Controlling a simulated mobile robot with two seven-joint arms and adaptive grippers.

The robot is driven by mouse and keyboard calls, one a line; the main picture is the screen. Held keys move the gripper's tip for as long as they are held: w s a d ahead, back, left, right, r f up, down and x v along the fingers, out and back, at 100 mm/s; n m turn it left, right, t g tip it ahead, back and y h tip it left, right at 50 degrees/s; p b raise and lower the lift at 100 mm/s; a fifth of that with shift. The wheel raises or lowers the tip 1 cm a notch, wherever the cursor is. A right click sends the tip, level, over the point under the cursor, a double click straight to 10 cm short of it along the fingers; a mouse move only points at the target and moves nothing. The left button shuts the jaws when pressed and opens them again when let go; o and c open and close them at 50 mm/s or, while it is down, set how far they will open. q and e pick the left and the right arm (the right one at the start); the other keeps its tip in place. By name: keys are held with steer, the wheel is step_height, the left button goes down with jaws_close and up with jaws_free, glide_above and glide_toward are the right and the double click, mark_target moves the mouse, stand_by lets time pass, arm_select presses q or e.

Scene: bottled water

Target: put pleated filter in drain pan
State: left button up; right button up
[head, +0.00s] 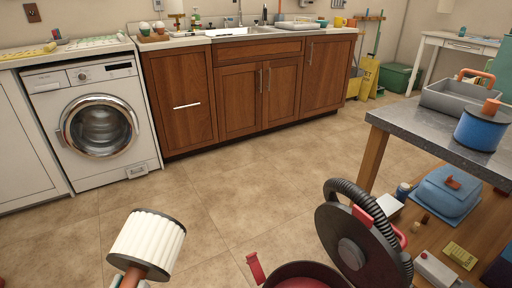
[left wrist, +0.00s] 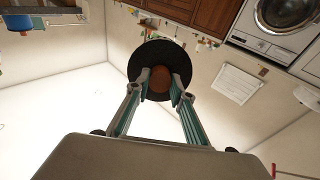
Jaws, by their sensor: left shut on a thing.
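The pleated filter (head: 148,240) is a white ribbed cylinder with a dark rim and a brown knob, low left in the head view, tilted above the floor. My left gripper (head: 131,280) is shut on its brown knob, mostly cut off by the bottom edge. In the left wrist view, my left gripper (left wrist: 161,84) has its fingers on both sides of the knob, and the filter's dark round end (left wrist: 158,50) shows behind. A grey open tray (head: 433,100), likely the drain pan, sits on the table at right. My right gripper is not in view.
A red drum (head: 308,272) with its dark lid (head: 352,250) raised and a ribbed hose stands at bottom centre. The grey-topped table (head: 405,122) holds a blue canister (head: 480,128); a lower shelf holds a blue case (head: 446,190). Tan floor is clear between filter and cabinets.

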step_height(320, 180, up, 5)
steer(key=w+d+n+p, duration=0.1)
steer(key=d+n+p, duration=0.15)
steer(key=p, duration=1.05)
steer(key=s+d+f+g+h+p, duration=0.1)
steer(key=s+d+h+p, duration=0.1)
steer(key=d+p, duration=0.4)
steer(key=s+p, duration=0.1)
steer(key=p, duration=0.3)
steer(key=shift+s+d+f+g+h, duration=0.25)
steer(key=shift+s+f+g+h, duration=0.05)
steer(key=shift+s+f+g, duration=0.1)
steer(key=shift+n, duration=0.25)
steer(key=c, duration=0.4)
arm_select(q)
step_height(320, 180, up, 20)
steer(key=s+a+y, duration=0.1)
steer(key=s, duration=0.1)
steer(key=shift+n, duration=0.4)
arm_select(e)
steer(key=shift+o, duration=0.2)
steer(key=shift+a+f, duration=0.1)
